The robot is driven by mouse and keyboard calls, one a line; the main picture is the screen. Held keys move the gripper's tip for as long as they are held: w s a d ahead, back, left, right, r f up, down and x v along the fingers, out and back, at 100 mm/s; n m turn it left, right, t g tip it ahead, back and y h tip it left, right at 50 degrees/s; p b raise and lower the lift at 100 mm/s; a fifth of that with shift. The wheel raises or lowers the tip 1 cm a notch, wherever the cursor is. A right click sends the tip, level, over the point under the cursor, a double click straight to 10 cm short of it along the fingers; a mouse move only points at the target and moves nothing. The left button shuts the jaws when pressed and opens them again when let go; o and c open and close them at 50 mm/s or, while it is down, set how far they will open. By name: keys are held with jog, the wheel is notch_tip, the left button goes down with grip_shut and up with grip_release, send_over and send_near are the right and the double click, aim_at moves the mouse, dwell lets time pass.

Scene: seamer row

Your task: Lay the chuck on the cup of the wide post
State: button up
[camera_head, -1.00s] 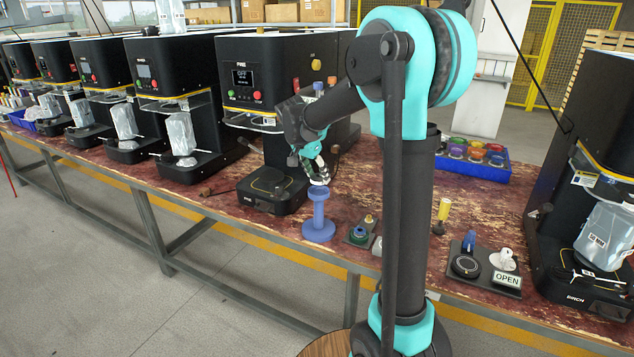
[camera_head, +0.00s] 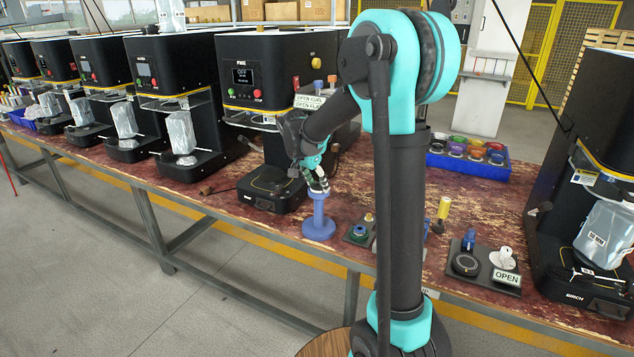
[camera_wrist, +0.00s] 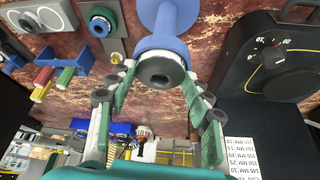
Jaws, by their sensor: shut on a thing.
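The wide post (camera_head: 318,222) is blue, with a broad round base, a thin stem and a cup on top. It stands upright on the bench, left of my arm. My gripper (camera_head: 318,184) is right at the top of the post. In the wrist view the post's blue cup (camera_wrist: 162,44) is just beyond the chuck (camera_wrist: 160,70), a dark round piece with a pale rim and a hole. My gripper's green fingers (camera_wrist: 159,76) are shut on the chuck from both sides. The chuck looks lined up with the cup; whether it bears on it I cannot tell.
A black seamer (camera_head: 272,80) stands just behind and left of the post. A small fixture plate (camera_head: 360,234) lies right of it. The bench front edge is close.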

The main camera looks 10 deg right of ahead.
jog(key=o, duration=1.5)
jog(key=shift+f, duration=0.1)
jog(key=shift+r, duration=0.3)
jog(key=v, duration=1.3)
jog(key=s+d+f+n+y, duration=0.1)
jog(key=s+d+f+n, duration=0.2)
jog(key=s+f, duration=0.4)
jog(key=s+d+f+n+y, duration=0.1)
jog(key=s+d+f+n, duration=0.1)
jog(key=s+f, duration=0.6)
jog(key=s+d+f+n+t+y, duration=0.1)
jog(key=s+d+f+n, duration=0.2)
jog(key=s, duration=0.9)
jog(key=shift+d+f+n+y, duration=0.15)
jog(key=shift+f+n, duration=0.35)
jog(key=shift+f, duration=0.6)
jog(key=shift+d+f+n+y, duration=0.2)
jog(key=shift+f+n, duration=0.3)
jog(key=shift+f, duration=0.6)
